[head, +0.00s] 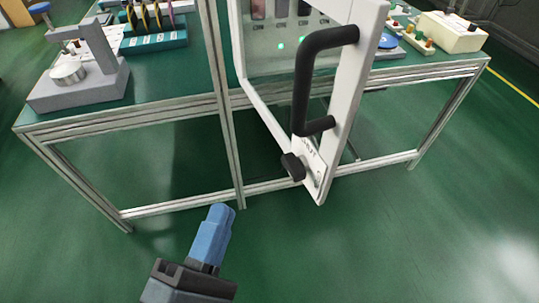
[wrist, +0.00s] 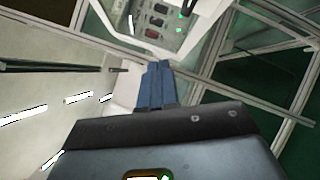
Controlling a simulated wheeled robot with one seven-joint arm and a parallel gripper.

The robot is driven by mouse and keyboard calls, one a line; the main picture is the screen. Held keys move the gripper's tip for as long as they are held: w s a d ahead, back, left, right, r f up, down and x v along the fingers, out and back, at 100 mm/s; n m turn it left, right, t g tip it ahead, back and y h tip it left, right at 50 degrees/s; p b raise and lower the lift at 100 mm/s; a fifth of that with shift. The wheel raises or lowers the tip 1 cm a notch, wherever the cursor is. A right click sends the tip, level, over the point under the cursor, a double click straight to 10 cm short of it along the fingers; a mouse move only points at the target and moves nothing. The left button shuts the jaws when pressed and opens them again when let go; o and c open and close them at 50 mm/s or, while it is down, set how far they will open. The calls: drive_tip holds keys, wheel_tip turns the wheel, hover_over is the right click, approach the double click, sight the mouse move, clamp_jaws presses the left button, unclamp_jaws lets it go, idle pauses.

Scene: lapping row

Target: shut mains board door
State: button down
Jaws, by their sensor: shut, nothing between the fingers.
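The mains board (head: 262,95) is a white-framed box at the top middle of the head view, with green lights inside. Its door (head: 352,85) stands open, seen nearly edge-on, with a black bar handle (head: 305,85) and a dark knob (head: 293,166) low down beside a label. My gripper (head: 222,212), with blue fingers, is shut and empty. In the head view it is below and left of the door's lower corner, apart from it. The wrist view shows the blue fingertips (wrist: 157,66) below the board's inside (wrist: 158,18), where switches and a green light show.
A green-topped bench (head: 165,92) with metal legs stands behind. On it are a grey stand (head: 80,88), a rack of discs (head: 150,40) and a cream box (head: 450,32). The green floor (head: 400,240) at the front right is clear.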

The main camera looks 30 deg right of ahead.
drive_tip(key=s+a+r+m+g+h, duration=0.2)
drive_tip(key=s+a+r+m+h, duration=0.1)
drive_tip(key=s+a+r+m, duration=0.15)
drive_tip(key=w+d+r+p, duration=0.2)
drive_tip(key=d, duration=0.4)
drive_tip(key=w+d+r+g+h+p, duration=0.1)
drive_tip(key=w+d+r+p, duration=0.1)
drive_tip(key=d, duration=0.4)
drive_tip(key=shift+r+p, duration=0.7)
drive_tip(key=shift+r, duration=0.1)
drive_tip(key=shift+d, duration=0.15)
